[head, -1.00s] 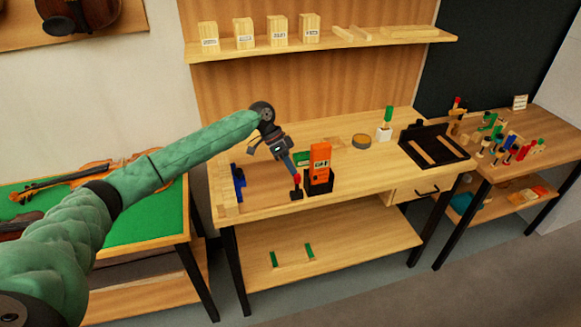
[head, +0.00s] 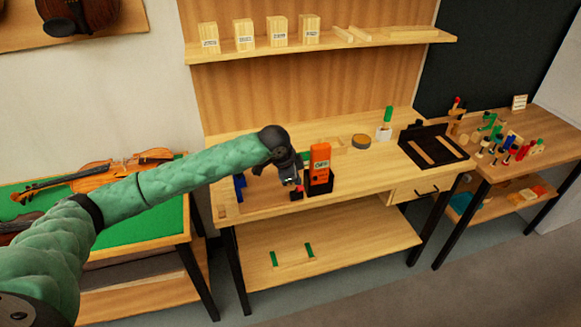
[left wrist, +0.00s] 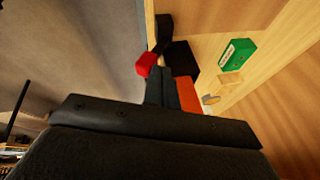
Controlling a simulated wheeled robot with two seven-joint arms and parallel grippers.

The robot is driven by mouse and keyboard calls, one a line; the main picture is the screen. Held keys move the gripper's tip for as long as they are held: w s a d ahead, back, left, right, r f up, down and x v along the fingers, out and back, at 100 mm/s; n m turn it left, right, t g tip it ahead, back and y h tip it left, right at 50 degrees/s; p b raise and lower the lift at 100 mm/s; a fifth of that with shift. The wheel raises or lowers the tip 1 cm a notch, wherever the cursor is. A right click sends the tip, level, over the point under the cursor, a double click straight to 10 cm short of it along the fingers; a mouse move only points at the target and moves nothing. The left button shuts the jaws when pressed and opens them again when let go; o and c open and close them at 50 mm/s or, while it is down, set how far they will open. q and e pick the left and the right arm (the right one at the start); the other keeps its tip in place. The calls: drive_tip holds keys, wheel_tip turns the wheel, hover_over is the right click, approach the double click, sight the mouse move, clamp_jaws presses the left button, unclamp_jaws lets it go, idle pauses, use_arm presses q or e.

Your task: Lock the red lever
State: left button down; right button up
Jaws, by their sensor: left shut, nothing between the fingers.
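The red lever (head: 299,188) is a small red-tipped handle with a black part below, near the front edge of the middle bench. It stands just left of an orange device in a black holder. In the left wrist view its red end (left wrist: 147,64) shows beside the tips of my left gripper (left wrist: 165,72). In the head view my left gripper (head: 293,181) is close above and behind the lever, partly covering it. The gripper is shut and empty. I cannot tell whether it touches the lever. My right gripper is not in view.
The orange device (head: 320,160) stands close on the right in its black holder (head: 319,188). A green box (left wrist: 236,53) lies behind it. Blue parts (head: 239,187) are at the bench's left.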

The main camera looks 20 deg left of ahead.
use_arm(q)
drive_tip(key=shift+f+t+y+p, duration=0.3)
drive_tip(key=shift+f+t+p, duration=0.15)
drive_tip(key=shift+f, duration=0.2)
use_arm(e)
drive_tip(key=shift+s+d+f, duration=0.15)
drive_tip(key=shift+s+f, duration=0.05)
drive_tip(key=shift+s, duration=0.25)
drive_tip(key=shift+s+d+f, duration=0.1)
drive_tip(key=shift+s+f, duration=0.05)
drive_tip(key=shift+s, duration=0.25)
